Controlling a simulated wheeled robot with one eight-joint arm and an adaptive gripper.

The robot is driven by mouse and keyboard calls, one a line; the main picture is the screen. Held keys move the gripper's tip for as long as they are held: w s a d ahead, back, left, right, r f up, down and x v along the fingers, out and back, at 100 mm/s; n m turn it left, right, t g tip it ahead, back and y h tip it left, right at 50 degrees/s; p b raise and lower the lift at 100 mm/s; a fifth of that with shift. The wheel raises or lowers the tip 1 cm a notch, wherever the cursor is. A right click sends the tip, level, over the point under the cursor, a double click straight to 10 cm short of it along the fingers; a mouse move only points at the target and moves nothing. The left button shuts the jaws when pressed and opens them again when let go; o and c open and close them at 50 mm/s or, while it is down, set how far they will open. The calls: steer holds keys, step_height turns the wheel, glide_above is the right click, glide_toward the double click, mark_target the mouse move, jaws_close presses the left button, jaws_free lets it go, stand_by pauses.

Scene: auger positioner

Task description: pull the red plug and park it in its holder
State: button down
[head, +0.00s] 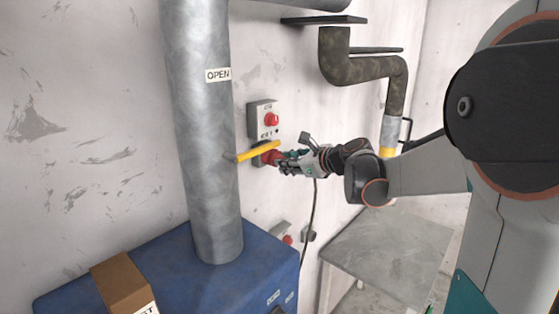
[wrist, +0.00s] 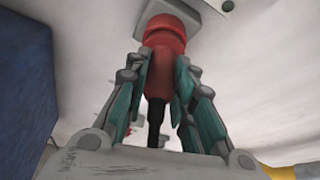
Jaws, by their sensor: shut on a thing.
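The red plug (wrist: 165,38) is between the fingers of my gripper (wrist: 163,66), which is shut on it in the wrist view. The plug's far end meets a grey socket box (wrist: 190,8) on the wall, and its black cable end points back toward my palm. In the head view my gripper (head: 282,162) is at the wall, just right of the yellow lever, and the plug (head: 270,157) shows partly. A dark cable (head: 314,210) hangs below the gripper. Lower on the wall are a grey fitting with a red part (head: 287,239) and a small dark fitting (head: 308,235); I cannot tell which is the holder.
A thick grey pipe (head: 205,150) with an OPEN label carries the yellow lever (head: 258,151), close to my gripper. A red-button box (head: 264,117) is above. A blue cabinet (head: 190,265) with a cardboard box (head: 123,284) stands below. A grey table (head: 385,255) is at right.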

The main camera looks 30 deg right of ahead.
steer(key=shift+s+d, duration=0.1)
steer(key=shift+s, duration=0.25)
steer(key=shift+s+d, duration=0.1)
steer(key=shift+s, duration=0.1)
steer(key=shift+s+d, duration=0.1)
steer(key=shift+s, duration=0.2)
steer(key=shift+s+d, duration=0.1)
steer(key=shift+s, duration=0.2)
steer(key=shift+s+d, duration=0.15)
steer(key=shift+s, duration=0.2)
steer(key=shift+s+d, duration=0.15)
steer(key=shift+s, duration=0.25)
steer(key=shift+s+d, duration=0.2)
steer(key=shift+s, duration=0.35)
steer(key=w+d+f+b, duration=0.3)
steer(key=d+f+b, duration=0.6)
steer(key=f, duration=0.7)
steer(key=w+d+f+b, duration=0.3)
steer(key=d+f+b, duration=0.5)
steer(key=f+b, duration=0.8)
steer(key=w+d+f+b, duration=0.2)
steer(key=d+f+b, duration=0.7)
steer(key=f, duration=0.9)
steer(key=b, duration=0.3)
steer(key=shift+w+d, duration=0.3)
steer(key=shift+w, duration=0.1)
